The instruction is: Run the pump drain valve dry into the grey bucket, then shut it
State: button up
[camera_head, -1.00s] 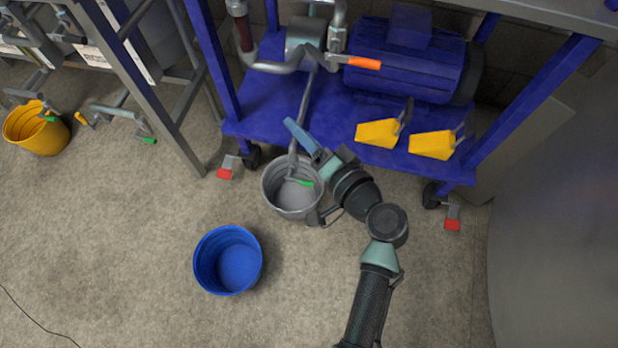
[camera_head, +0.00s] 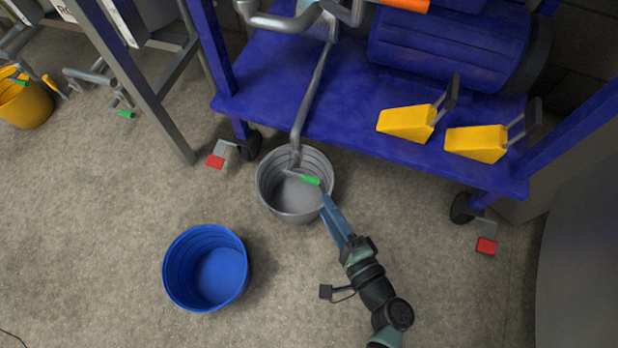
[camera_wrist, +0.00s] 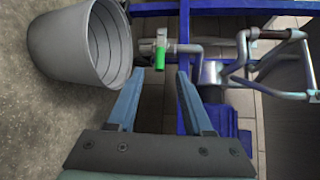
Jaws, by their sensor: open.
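The grey bucket (camera_head: 291,213) stands on the floor in front of the blue pump cart. The drain pipe (camera_head: 305,105) slopes down from the pump to a valve over the bucket. The valve's green handle (camera_head: 311,180) sticks out toward the bucket's right rim. In the wrist view the green handle (camera_wrist: 159,60) stands square to the pipe, beside the grey bucket (camera_wrist: 70,42). My gripper (camera_head: 327,203) is open and empty at the bucket's right rim, its fingertips close to the handle. In the wrist view the handle lies ahead, between the fingertips' lines. I cannot see any liquid stream.
A blue bucket (camera_head: 207,268) stands on the floor at lower left. The blue cart (camera_head: 350,130) carries the motor and two yellow wedges (camera_head: 407,123). Its castors have red pedals. A yellow bucket (camera_head: 25,105) stands far left.

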aim_at(309, 177)
jog(key=b+x, duration=0.3)
jog(key=x, duration=0.6)
jog(key=shift+w+a, duration=0.1)
jog(key=shift+w, duration=0.15)
grip_shut()
dwell(1.0)
